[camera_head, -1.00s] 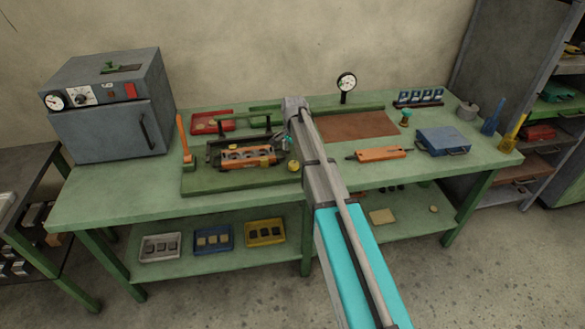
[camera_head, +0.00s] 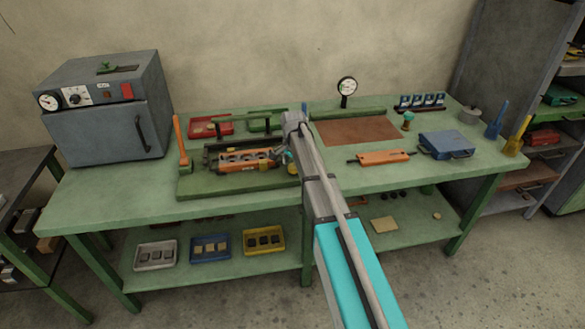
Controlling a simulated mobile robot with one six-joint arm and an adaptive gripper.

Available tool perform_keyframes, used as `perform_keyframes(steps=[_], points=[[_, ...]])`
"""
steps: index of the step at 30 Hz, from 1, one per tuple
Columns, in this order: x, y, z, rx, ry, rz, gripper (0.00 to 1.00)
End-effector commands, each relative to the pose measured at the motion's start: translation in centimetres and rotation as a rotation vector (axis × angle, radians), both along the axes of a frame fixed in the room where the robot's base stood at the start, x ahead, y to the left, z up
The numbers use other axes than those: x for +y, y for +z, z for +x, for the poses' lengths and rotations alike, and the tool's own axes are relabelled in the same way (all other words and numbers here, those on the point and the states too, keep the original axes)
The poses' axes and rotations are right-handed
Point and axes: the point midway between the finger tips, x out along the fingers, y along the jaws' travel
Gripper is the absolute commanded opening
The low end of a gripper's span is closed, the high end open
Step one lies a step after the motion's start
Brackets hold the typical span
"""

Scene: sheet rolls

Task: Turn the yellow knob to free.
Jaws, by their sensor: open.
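The sheet roller (camera_head: 250,159), with orange and dark parts, sits on a green base plate (camera_head: 230,187) on the left half of the bench. The yellow knob (camera_head: 293,170) is at the right end of the roller and partly hidden by my gripper and arm. My gripper (camera_head: 287,159) is open, small in view, just above and left of the knob. I cannot tell whether the fingers touch it. The knob's marking is too small to read. An orange upright lever (camera_head: 181,142) stands at the roller's left.
A grey oven (camera_head: 108,110) stands at the bench's left end. Red and green trays (camera_head: 210,127) lie behind the roller. A brown mat (camera_head: 355,131), dial gauge (camera_head: 347,88), orange bar (camera_head: 384,157) and blue box (camera_head: 445,144) are right of my arm.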

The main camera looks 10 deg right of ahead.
Motion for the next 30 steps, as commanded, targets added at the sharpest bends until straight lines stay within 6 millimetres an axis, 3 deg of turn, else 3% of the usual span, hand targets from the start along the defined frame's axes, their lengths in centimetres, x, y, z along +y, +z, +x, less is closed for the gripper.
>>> perform_keyframes(steps=[6, 7, 20, 30], points=[[0.01, 0.02, 0.00, 0.000, 0.000, 0.000, 0.93], [0.02, 0.02, -0.01, 0.000, 0.000, 0.000, 0.90], [0.01, 0.02, -0.01, 0.000, 0.000, 0.000, 0.11], [0.06, 0.01, -0.01, 0.000, 0.034, 0.001, 0.12]])
